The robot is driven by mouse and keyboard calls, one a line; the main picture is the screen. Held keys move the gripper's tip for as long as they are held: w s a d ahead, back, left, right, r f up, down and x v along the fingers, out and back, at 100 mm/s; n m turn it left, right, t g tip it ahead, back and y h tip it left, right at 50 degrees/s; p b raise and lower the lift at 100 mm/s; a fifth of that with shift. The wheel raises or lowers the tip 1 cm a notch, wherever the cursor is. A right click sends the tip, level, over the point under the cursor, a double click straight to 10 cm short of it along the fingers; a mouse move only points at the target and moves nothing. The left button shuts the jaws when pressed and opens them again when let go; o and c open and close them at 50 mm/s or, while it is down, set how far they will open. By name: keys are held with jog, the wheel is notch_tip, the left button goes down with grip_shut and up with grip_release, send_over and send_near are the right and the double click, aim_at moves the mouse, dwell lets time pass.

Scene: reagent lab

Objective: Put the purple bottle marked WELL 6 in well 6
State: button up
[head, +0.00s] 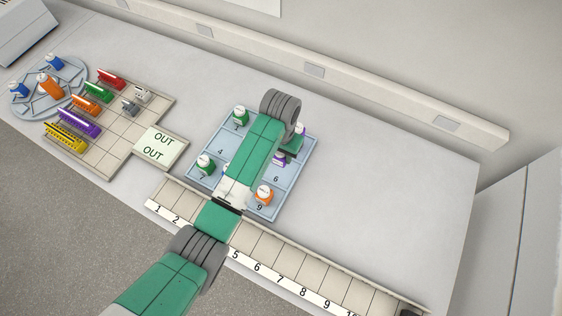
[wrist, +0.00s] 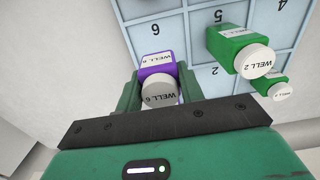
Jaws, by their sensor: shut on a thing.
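The purple bottle (wrist: 156,72) has a grey-white cap reading WELL 6. In the wrist view it stands between the two fingers of my gripper (wrist: 158,92), which is shut on it. In the head view my gripper (head: 292,145) is at the far right part of the blue well tray (head: 314,142), and a finger partly covers the purple bottle (head: 280,161). Well 6 (wrist: 156,28) shows bare in the wrist view, just beyond the bottle. I cannot tell whether the bottle's base touches the tray.
Green bottles (wrist: 232,47) stand beside my gripper in the wrist view. An orange bottle (head: 264,196) stands in well 9, a green bottle (head: 204,166) at the tray's left. A numbered strip (head: 268,268) runs along the front. Racks and an OUT mat (head: 178,148) lie left.

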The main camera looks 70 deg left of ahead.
jog(key=shift+f+b, duration=0.3)
jog(key=shift+f, duration=3)
jog(key=shift+f, duration=0.1)
jog(key=o, duration=1)
notch_tip(320, 180, up, 12)
jog(key=shift+r+p, duration=0.15)
jog(key=shift+p, duration=0.35)
